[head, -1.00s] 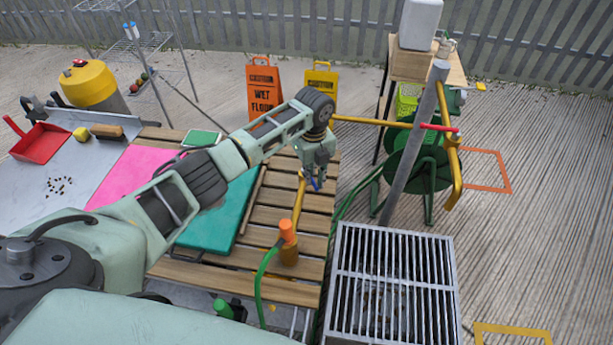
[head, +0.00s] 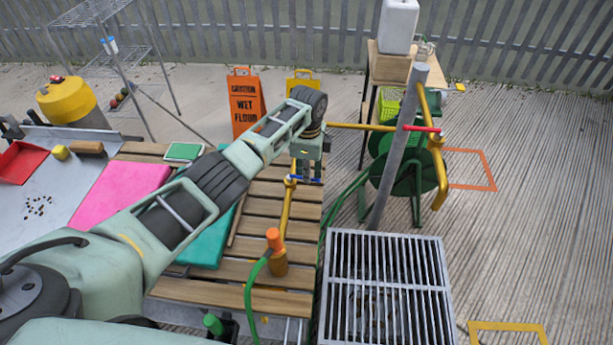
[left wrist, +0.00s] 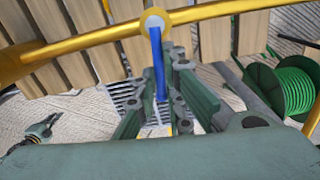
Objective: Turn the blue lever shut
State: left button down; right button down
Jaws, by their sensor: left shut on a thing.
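In the left wrist view the lever (left wrist: 157,62) runs from a round grey pivot (left wrist: 153,21) on the yellow pipe, crosswise to that pipe, in between my fingers. My left gripper (head: 309,172) reaches down to it from above and is shut on the lever. In the left wrist view the gripper's fingers (left wrist: 162,100) stand on both sides of the lever, partly hiding its far end.
A second yellow pipe with a red lever (head: 422,128) is fixed to a grey post (head: 395,160). A green hose reel (head: 400,165) stands behind the post. A metal grate (head: 385,295) lies at front right. An orange hose connector (head: 274,240) stands before the blue lever's pipe.

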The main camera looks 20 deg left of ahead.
pick_arm(q)
jog(key=shift+w+a+r+n, duration=0.15)
jog(key=shift+w+n, duration=0.2)
jog(key=shift+n, duration=0.15)
jog(key=c, duration=1.9)
grip_release()
notch_tip(320, 180, up, 12)
jog(key=shift+s, duration=0.1)
